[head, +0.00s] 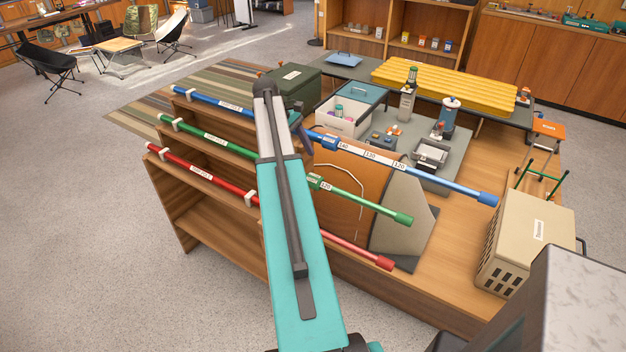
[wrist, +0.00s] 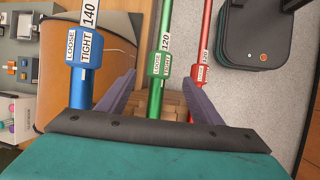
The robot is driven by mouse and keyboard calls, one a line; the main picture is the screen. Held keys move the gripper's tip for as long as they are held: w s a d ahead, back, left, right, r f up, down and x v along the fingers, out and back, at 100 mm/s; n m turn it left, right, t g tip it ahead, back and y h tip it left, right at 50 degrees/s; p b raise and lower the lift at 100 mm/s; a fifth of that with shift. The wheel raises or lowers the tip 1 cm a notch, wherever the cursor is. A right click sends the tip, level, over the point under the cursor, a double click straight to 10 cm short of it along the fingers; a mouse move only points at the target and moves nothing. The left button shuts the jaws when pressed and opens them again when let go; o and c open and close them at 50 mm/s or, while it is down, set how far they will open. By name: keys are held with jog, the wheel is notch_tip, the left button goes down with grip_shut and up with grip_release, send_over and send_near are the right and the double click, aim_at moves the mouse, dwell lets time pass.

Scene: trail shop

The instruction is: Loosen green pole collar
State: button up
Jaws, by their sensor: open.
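The green pole collar (wrist: 160,65) shows in the wrist view, with LOOSE and TIGHT labels and a 120 mark on the pole beyond it. It also shows in the head view (head: 314,182), just right of my arm. The green pole (head: 376,208) lies across the wooden rack. My gripper (wrist: 161,76) is open, its two purple fingers on either side of the green collar in the picture. I see a gap on each side; I cannot tell how far above the collar the fingers are. In the head view my arm hides part of the pole, and a purple finger (head: 302,132) shows behind it.
The blue pole's collar (wrist: 86,52) is left of the fingers and the red pole's collar (wrist: 199,76) is close by the right finger. A beige box (head: 520,240) stands right of the poles' ends.

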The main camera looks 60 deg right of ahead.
aim_at(312, 176)
jog(key=shift+p+x, duration=1.35)
jog(key=shift+x, duration=3.9)
jog(key=shift+c, duration=0.5)
